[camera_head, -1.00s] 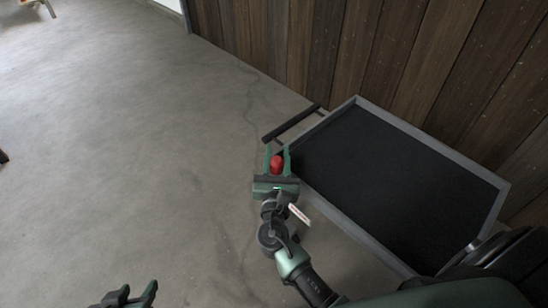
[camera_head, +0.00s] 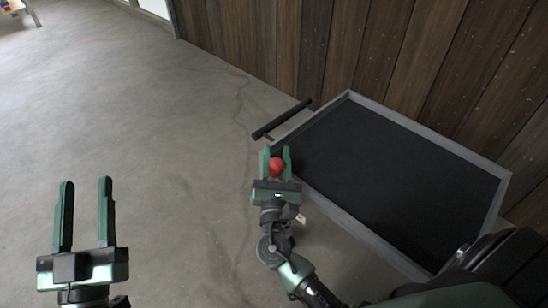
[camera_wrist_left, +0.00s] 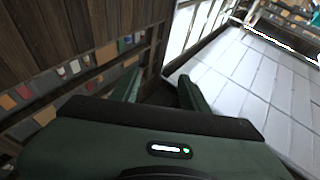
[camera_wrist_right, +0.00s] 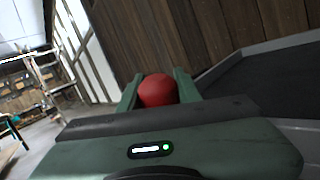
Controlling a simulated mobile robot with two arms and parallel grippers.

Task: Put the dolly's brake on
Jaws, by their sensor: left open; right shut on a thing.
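The dolly (camera_head: 340,228) has a black deck with a grey rim and stands against the wood wall. Its dark push handle (camera_head: 282,119) sticks out at the far left corner. A red knob (camera_head: 277,167), which looks like the brake lever's end, is at the dolly's left edge. My right gripper (camera_head: 276,156) is shut on the red knob, which also shows between the fingers in the right wrist view (camera_wrist_right: 158,91). The lever below the knob is hidden. My left gripper (camera_head: 85,186) is open and empty over the floor at the left, well apart from the dolly.
The dark wood plank wall (camera_head: 340,50) runs close behind the dolly. The concrete floor (camera_head: 150,120) to the left is clear. In the right wrist view, a wooden stepladder-like frame (camera_wrist_right: 45,75) stands far off at the left.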

